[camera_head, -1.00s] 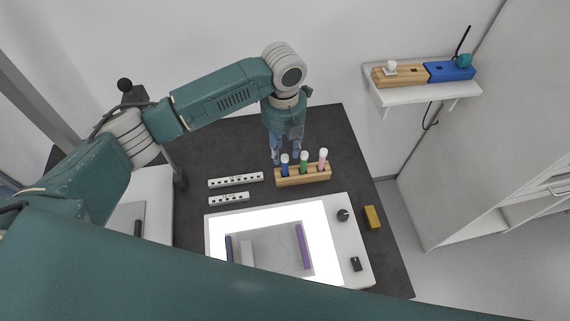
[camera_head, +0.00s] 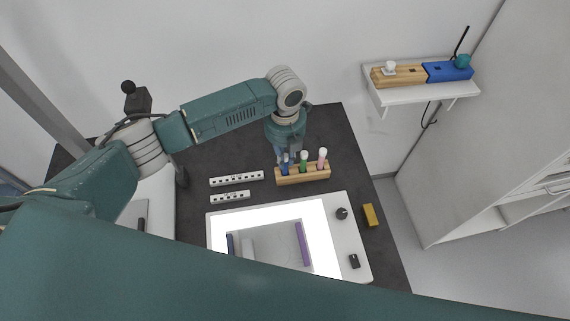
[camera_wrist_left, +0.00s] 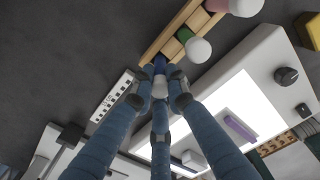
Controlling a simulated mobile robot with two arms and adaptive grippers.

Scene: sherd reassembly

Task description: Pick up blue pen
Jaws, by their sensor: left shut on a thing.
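The blue pen (camera_head: 284,168) stands upright in the left slot of a wooden pen holder (camera_head: 318,176), beside a green pen (camera_head: 304,160) and a pink pen (camera_head: 322,159). My left gripper (camera_head: 286,158) is at the blue pen's top, pointing down. In the left wrist view, its fingers (camera_wrist_left: 160,92) are closed around the white-capped end of the blue pen (camera_wrist_left: 159,64). The pen's lower part is in the holder. My right gripper is not in view.
A lit white light panel (camera_head: 222,222) lies in front of the holder, with a purple strip (camera_head: 302,244) on it. Two white scale bars (camera_head: 236,179) lie to the left. A yellow block (camera_head: 370,214) lies at the right. A wall shelf (camera_head: 420,92) stands behind right.

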